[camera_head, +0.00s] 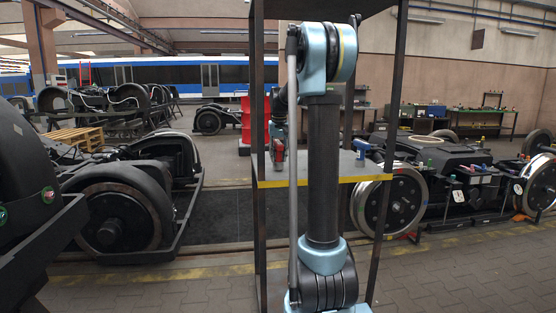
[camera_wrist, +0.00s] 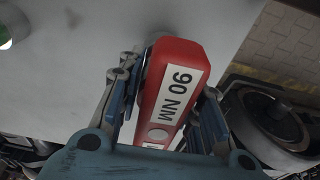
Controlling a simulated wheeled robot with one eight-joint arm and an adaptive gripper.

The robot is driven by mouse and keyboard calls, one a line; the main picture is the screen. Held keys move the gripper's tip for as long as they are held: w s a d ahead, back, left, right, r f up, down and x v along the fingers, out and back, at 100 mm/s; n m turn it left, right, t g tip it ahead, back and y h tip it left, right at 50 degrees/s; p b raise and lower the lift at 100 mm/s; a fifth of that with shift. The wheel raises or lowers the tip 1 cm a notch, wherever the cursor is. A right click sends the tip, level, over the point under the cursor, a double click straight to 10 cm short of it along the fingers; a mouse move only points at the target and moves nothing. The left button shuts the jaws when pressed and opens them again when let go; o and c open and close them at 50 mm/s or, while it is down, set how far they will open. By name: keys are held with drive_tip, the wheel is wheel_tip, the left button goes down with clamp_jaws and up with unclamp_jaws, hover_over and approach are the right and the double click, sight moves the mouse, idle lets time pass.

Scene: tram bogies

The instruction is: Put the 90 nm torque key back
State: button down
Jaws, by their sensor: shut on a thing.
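The red torque key (camera_wrist: 185,58), with a white label reading 90 NM, sits between the fingers of my gripper (camera_wrist: 170,88) in the wrist view. The blue-grey fingers are shut on it from both sides. A plain grey shelf surface (camera_wrist: 70,65) lies below; I cannot tell whether the key touches it. In the head view my arm stands in front of the rack and hides much of the shelf (camera_head: 273,184) with its yellow front edge. A small red item (camera_head: 277,154) shows just left of my arm; I cannot tell whether it is the held key.
Dark rack posts (camera_head: 257,230) stand on both sides of my arm. A green item (camera_wrist: 6,38) lies at the wrist view's upper left. Bogies with wheels (camera_head: 115,215) stand left and right. Paved floor in front is clear.

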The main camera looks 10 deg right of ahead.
sight(279, 142)
drive_tip(key=shift+f, duration=0.5)
drive_tip(key=c, duration=1.1)
unclamp_jaws()
drive_tip(key=r, duration=0.4)
drive_tip(key=s+r, duration=0.1)
drive_tip(key=r, duration=0.3)
drive_tip(key=s+r, duration=0.1)
drive_tip(key=r, duration=0.3)
